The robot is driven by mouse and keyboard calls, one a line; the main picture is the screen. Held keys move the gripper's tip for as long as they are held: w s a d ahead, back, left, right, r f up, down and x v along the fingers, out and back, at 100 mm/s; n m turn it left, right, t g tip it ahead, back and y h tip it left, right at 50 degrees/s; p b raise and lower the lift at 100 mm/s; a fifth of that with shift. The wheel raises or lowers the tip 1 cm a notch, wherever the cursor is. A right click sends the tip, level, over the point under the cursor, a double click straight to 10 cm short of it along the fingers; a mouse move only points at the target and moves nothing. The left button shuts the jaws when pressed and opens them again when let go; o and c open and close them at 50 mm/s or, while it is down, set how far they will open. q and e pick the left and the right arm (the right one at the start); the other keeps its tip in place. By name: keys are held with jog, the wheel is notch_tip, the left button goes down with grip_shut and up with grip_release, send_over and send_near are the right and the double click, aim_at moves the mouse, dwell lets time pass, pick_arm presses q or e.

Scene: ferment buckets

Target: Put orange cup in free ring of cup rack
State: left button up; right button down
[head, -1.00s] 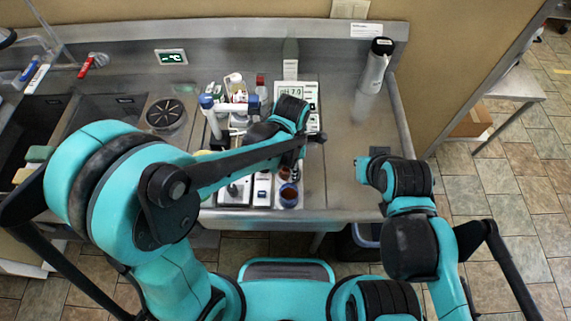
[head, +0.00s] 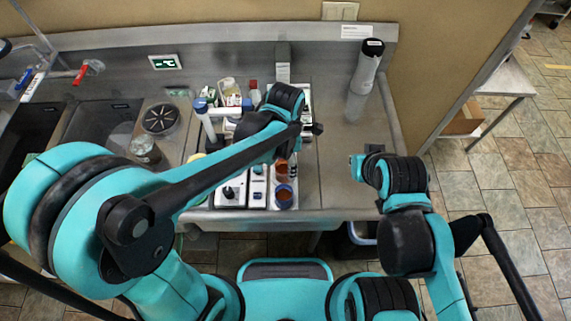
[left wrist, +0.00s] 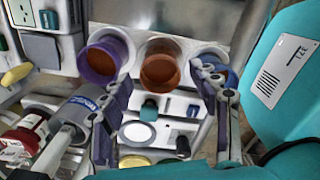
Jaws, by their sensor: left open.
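The orange cup (left wrist: 160,65) is brown-orange and sits upright in the middle of the pale cup rack (left wrist: 190,50) in the left wrist view. It also shows in the head view (head: 281,172). A purple cup (left wrist: 102,57) with an orange-brown inside stands beside it. At the right, a pale ring and a blue part (left wrist: 226,73) are partly covered by a finger. My left gripper (left wrist: 168,100) is open, with one finger toward each side of the orange cup. I cannot tell if they touch it.
Bottles (head: 232,92) and a white-and-blue upright device (head: 207,120) crowd the steel counter left of my left gripper. A tall flask (head: 368,65) stands at the back right. The counter right of the rack is mostly clear. Sinks lie at the left.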

pick_arm(q)
notch_tip(320, 180, up, 7)
jog(key=p, duration=0.1)
jog(key=shift+r+p, duration=0.2)
jog(key=shift+p, duration=0.1)
jog(key=s+a+r+m+t, duration=0.2)
jog(key=a+m+t, duration=0.1)
jog(key=a+m, duration=0.6)
jog(key=s+a+r+m+t, duration=0.2)
jog(key=s+a+m+t, duration=0.1)
jog(key=a+m, duration=0.6)
jog(key=m+t, duration=0.1)
jog(key=m, duration=0.3)
jog(key=shift+s+a, duration=0.2)
